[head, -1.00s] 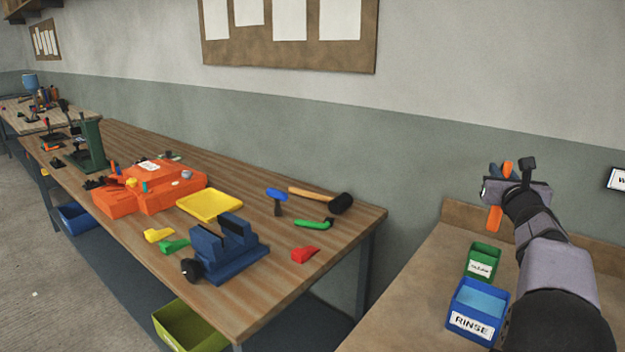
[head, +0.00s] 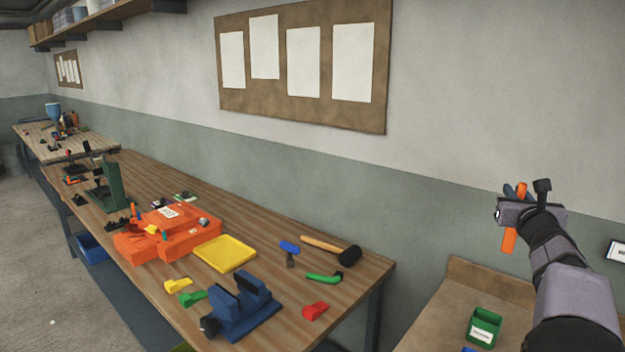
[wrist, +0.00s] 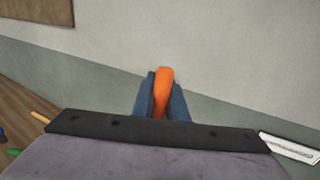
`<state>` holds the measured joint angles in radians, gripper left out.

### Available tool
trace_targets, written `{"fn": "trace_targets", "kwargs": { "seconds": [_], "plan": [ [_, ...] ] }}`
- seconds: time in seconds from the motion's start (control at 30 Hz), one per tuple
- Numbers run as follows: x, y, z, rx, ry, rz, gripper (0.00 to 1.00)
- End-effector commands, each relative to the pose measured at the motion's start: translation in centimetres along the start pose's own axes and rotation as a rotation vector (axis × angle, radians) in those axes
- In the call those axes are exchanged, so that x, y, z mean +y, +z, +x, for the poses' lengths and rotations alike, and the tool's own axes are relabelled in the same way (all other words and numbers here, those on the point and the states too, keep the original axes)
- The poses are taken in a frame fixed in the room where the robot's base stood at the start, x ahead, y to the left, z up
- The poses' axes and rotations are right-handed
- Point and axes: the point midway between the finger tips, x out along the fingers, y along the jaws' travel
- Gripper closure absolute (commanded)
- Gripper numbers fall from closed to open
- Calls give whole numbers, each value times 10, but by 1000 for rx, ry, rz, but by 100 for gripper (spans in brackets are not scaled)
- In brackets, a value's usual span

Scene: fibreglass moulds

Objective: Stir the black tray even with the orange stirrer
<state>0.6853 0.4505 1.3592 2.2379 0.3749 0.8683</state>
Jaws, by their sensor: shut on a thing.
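My gripper (head: 515,193) is at the right of the head view, raised above the brown bench and in front of the wall. It is shut on the orange stirrer (head: 509,240), which hangs down below the fingers. The stirrer also shows in the wrist view (wrist: 163,90), upright between the two blue fingers. Its lower end is in the air, touching nothing that I can see. No black tray is clearly visible in either view.
A green labelled bin (head: 484,327) stands on the brown bench (head: 445,305) at lower right. The wooden workbench holds a blue vise (head: 240,306), a yellow tray (head: 225,253), orange blocks (head: 165,235) and a mallet (head: 330,250). A gap separates the benches.

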Motion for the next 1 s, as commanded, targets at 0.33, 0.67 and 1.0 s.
{"fn": "trace_targets", "kwargs": {
  "seconds": [0.33,0.67,1.0],
  "plan": [
    [-16,-18,-8,14,16,-2,100],
    [-59,-101,-66,62,161,-20,100],
    [-54,-186,-188,105,453,-62,100]
  ]
}}
